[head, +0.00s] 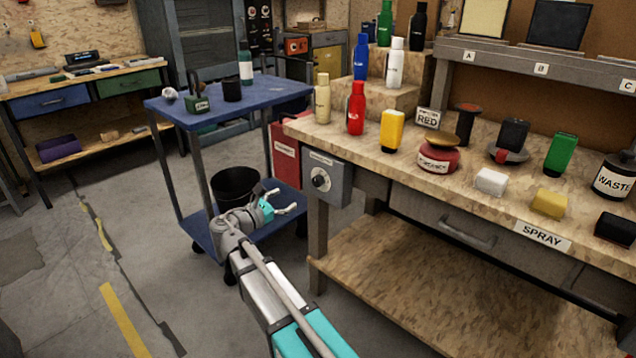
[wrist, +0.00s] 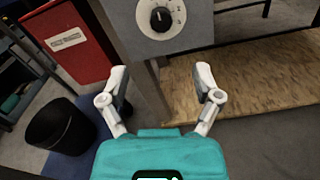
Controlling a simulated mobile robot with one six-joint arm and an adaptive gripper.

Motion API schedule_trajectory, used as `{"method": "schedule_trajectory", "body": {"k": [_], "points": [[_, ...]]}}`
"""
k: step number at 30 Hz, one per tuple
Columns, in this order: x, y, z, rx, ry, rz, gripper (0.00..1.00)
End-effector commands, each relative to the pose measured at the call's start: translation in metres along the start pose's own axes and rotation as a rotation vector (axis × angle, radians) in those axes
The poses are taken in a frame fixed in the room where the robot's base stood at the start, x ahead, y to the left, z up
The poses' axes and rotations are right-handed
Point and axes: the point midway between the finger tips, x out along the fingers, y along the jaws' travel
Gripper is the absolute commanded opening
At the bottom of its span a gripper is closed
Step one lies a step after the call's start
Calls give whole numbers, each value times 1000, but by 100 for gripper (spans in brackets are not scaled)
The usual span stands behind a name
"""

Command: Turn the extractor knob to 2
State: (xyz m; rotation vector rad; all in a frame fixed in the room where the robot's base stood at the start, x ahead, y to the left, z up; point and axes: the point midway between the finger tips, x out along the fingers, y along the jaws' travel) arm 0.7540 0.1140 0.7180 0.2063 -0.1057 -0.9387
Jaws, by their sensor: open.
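The extractor knob (head: 320,180) is a dark round knob on a grey box (head: 341,187) fixed to the left end of the workbench. In the wrist view the knob (wrist: 161,19) sits at the top middle, with a white pointer line near its upper part and small marks around it that are too small to read. My gripper (head: 287,202) is open and empty, in front of and to the left of the box in the head view. In the wrist view its two fingers (wrist: 161,78) are spread apart below the knob and do not touch it.
A red box (head: 286,160) hangs left of the grey box. A blue cart (head: 220,106) with a black bucket (head: 235,188) stands at the left. The workbench (head: 395,172) carries bottles, spools and blocks. Open floor lies at the lower left.

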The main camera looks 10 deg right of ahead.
Motion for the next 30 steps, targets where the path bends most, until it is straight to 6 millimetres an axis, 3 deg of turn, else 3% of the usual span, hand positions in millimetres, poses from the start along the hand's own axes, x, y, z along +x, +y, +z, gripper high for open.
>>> {"method": "schedule_trajectory", "body": {"k": [21, 30], "points": [[98, 0, 0, 0, 0, -3, 82], [124, 0, 0, 0, 0, -1, 82]]}}
